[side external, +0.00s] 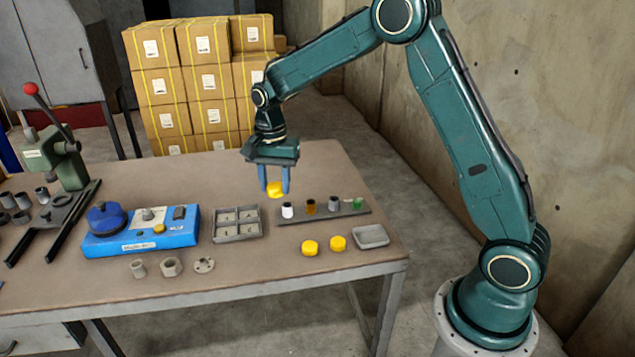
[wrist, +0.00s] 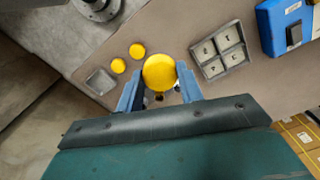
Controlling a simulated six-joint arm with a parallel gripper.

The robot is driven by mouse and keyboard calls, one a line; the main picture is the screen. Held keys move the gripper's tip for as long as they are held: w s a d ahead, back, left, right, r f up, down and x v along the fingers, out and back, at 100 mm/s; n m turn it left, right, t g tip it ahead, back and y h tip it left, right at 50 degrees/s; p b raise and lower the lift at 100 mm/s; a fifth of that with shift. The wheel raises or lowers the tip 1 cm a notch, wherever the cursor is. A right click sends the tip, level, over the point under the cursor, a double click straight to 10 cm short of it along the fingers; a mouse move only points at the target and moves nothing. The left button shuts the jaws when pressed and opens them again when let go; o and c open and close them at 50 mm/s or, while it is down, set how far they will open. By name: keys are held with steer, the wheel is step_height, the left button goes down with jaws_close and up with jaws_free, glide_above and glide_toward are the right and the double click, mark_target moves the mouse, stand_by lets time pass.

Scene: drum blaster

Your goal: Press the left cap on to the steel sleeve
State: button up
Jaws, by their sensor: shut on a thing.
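My gripper (side external: 275,186) is shut on a yellow round cap (side external: 274,191) and holds it in the air above the left end of a dark rack (side external: 327,216). In the wrist view the held cap (wrist: 160,72) sits between the blue fingers and mostly hides the rack. The rack carries a white piece (side external: 287,210), an amber piece (side external: 310,206), a grey steel-looking sleeve (side external: 334,203) and a green piece (side external: 358,203), all upright. The held cap is apart from them. Two more yellow caps (side external: 309,247) (side external: 338,243) lie on the table in front of the rack.
A grey tray (side external: 370,236) lies right of the loose caps. A four-compartment tray (side external: 237,238) and a blue device (side external: 140,240) stand to the left. Small metal parts (side external: 171,267) lie near the front edge. A lever press (side external: 55,160) stands at far left.

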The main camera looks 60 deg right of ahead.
stand_by(0.4)
steer(key=d+f+m, duration=0.3)
steer(key=d+m, duration=0.1)
steer(key=d, duration=0.4)
steer(key=s+d+f+m, duration=0.1)
steer(key=d+f+m, duration=0.2)
steer(key=d+m, duration=0.2)
steer(key=s+d+f+m, duration=0.1)
steer(key=d+f+m, duration=0.2)
steer(key=d, duration=0.7)
steer(key=shift+d+m, duration=0.4)
steer(key=shift+m, duration=0.3)
steer(key=shift+s+f, duration=0.1)
steer(key=shift+f, duration=0.05)
steer(key=shift+f, duration=2.6)
steer(key=shift+f, duration=0.75)
steer(key=o, duration=1)
steer(key=c, duration=0.3)
